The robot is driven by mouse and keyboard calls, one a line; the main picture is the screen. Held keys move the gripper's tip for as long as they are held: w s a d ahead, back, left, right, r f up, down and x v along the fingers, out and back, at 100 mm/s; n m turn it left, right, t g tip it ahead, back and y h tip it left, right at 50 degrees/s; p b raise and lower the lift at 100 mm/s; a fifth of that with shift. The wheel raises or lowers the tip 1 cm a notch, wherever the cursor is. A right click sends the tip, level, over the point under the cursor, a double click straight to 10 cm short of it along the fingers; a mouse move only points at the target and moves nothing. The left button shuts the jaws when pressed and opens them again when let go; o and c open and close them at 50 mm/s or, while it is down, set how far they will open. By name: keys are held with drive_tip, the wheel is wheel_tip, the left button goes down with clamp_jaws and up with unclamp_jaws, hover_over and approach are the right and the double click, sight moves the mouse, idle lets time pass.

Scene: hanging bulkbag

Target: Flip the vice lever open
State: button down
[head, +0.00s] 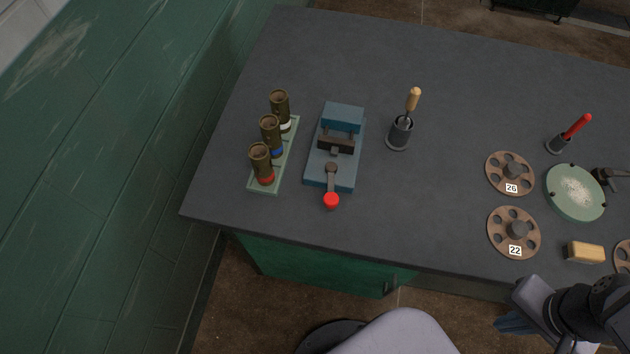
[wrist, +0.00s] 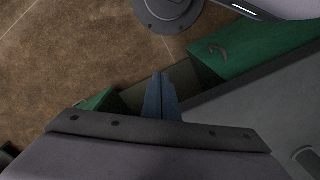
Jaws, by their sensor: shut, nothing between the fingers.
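The blue vice (head: 333,168) stands on the left part of the dark grey bench top. Its lever (head: 331,181) has a red knob (head: 331,200) and points toward the front edge of the bench. In the head view my gripper (head: 508,325) is at the lower right, off the bench's front edge and well away from the vice. In the wrist view the blue fingers of my gripper (wrist: 161,80) are together with nothing between them. The vice is not in the wrist view.
A green rack (head: 264,187) with several brown cups is left of the vice. A holder (head: 399,134) with a wooden-handled tool stands to its right. Flanged discs (head: 514,232), a green round plate (head: 575,192), a yellow block (head: 585,252) and a red-handled tool (head: 577,126) are further right.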

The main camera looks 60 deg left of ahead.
drive_tip(key=s+a+r+n+p, duration=0.2)
drive_tip(key=s+a+n+p, duration=0.2)
drive_tip(key=a, duration=0.8)
drive_tip(key=s+a+r+n+h+p, duration=0.1)
drive_tip(key=s+a+n+p, duration=0.3)
drive_tip(key=s+a+n, duration=0.4)
drive_tip(key=s+a+r+n+t+p, duration=0.1)
drive_tip(key=s+a+r+n+p, duration=0.2)
drive_tip(key=s+a, duration=0.7)
drive_tip(key=shift+s+a+n+h+p, duration=0.15)
drive_tip(key=shift+a+n+p, duration=0.55)
drive_tip(key=shift+a, duration=1.3)
drive_tip(key=shift+s+a+n+h+p, duration=0.2)
drive_tip(key=shift+a+n, duration=0.9)
drive_tip(key=shift+a, duration=0.9)
drive_tip(key=w+a+r+n+t, duration=0.1)
drive_tip(key=a+r+n, duration=0.4)
drive_tip(key=r, duration=0.5)
drive_tip(key=shift+w+a+n, duration=0.4)
drive_tip(key=shift+w+a, duration=0.05)
drive_tip(key=shift+a, duration=0.1)
drive_tip(key=shift+h, duration=0.25)
